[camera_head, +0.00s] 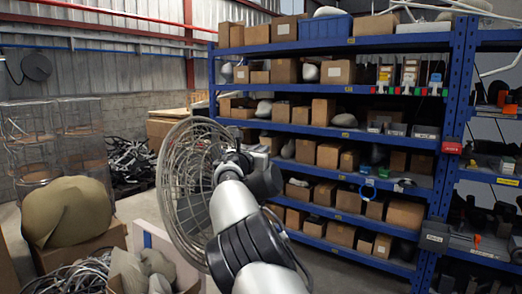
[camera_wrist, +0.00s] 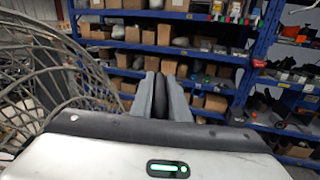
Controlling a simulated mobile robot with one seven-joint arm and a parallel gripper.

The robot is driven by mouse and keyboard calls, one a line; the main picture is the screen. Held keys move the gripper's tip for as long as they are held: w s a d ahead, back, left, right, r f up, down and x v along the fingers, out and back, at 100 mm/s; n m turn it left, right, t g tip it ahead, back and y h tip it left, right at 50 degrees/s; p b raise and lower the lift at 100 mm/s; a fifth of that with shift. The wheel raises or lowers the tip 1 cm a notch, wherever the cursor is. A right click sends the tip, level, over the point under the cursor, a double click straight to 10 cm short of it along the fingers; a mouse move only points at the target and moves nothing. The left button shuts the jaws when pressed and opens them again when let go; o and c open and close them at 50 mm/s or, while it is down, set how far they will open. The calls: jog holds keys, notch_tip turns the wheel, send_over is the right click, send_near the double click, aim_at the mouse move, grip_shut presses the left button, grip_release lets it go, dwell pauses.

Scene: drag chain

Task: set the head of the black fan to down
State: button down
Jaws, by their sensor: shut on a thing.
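The fan's round wire cage (camera_head: 178,185) stands left of my arm in the head view, its face turned to one side and partly covered by my arm. Part of the cage also shows at the left of the wrist view (camera_wrist: 40,75). My gripper (camera_wrist: 160,93) is at the middle of the wrist view, its two grey fingers shut on a narrow dark part of the black fan. Most of that part is hidden between the fingers. In the head view my wrist is beside the cage's right edge, and the fingertips are hidden there.
A blue shelf rack (camera_head: 385,50) with cardboard boxes fills the right and back. At the lower left, a box with a tan sack (camera_head: 68,210) and a box of cables stand close to the cage. Wire baskets (camera_head: 45,135) stand at the far left. Some floor is clear before the rack.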

jog(key=shift+f, duration=0.2)
jog(key=c, duration=1.7)
grip_release()
jog(key=shift+a, duration=0.1)
jog(key=b+v, duration=0.6)
jog(key=v, duration=1.1)
jog(key=shift+s+b, duration=0.2)
jog(key=shift+b, duration=0.1)
